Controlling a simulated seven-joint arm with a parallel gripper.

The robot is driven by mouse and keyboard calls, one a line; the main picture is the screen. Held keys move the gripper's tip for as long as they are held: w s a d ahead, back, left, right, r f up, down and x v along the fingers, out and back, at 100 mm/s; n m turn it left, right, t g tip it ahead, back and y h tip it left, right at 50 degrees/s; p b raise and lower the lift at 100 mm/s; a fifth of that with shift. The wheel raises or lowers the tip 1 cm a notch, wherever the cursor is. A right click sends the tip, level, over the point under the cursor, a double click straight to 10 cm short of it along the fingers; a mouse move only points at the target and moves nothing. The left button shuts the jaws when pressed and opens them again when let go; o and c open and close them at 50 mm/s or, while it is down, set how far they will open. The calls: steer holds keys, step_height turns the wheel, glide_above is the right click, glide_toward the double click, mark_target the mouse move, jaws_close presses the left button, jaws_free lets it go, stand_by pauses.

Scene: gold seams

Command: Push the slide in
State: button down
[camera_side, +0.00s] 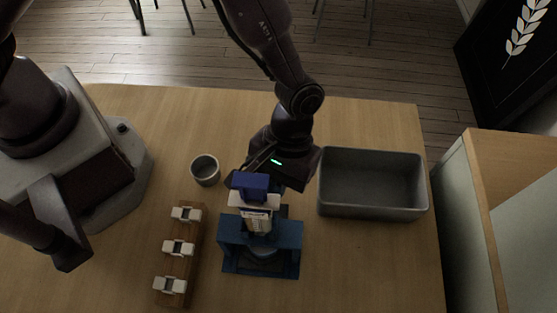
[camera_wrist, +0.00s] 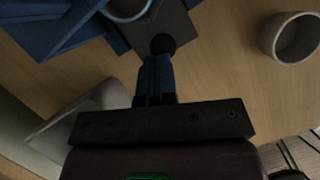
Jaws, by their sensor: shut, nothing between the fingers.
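A blue fixture (camera_side: 232,232) stands on the table, with a blue-topped, white-collared upright part (camera_side: 250,187) above it. In the wrist view the fixture (camera_wrist: 55,35) fills the upper left. A dark grey flat plate, seemingly the slide (camera_wrist: 177,22), sticks out of it, with a round dark knob (camera_wrist: 162,43) at its end and a ring further in. My gripper (camera_wrist: 157,58) is shut and empty, its blue fingertips right at the knob. I cannot tell whether they touch. In the side view my gripper is behind the upright part, which hides its fingertips.
A grey cup (camera_side: 205,170) stands left of the fixture; it also shows in the wrist view (camera_wrist: 292,38). A wooden strip (camera_side: 187,240) with several white pieces lies to the left. A grey open bin (camera_side: 372,208) stands to the right. The table's front right is clear.

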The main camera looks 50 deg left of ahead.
steer(key=shift+a, duration=0.1)
steer(key=w, duration=0.1)
steer(key=w+a, duration=0.1)
steer(key=w, duration=0.2)
steer(key=shift+w+a+r, duration=0.1)
steer(key=shift+a+r, duration=0.1)
steer(key=shift+a, duration=0.05)
steer(key=v, duration=0.9)
steer(key=s+a+r+m+t, duration=0.1)
steer(key=s+a+r+t, duration=0.2)
steer(key=a+r, duration=0.4)
steer(key=s+a+r+m+t+y, duration=0.1)
steer(key=s+a+r+m+t, duration=0.1)
steer(key=a+r, duration=0.6)
steer(key=s+a+r+m+t, duration=0.1)
steer(key=s+a+r+t, duration=0.3)
steer(key=s+a+r, duration=0.2)
steer(key=a+r, duration=0.1)
steer(key=a, duration=0.1)
steer(key=shift+s+a+r+m+t+y, duration=0.25)
steer(key=shift+s+m+t+y, duration=0.05)
steer(key=shift+s+y, duration=0.1)
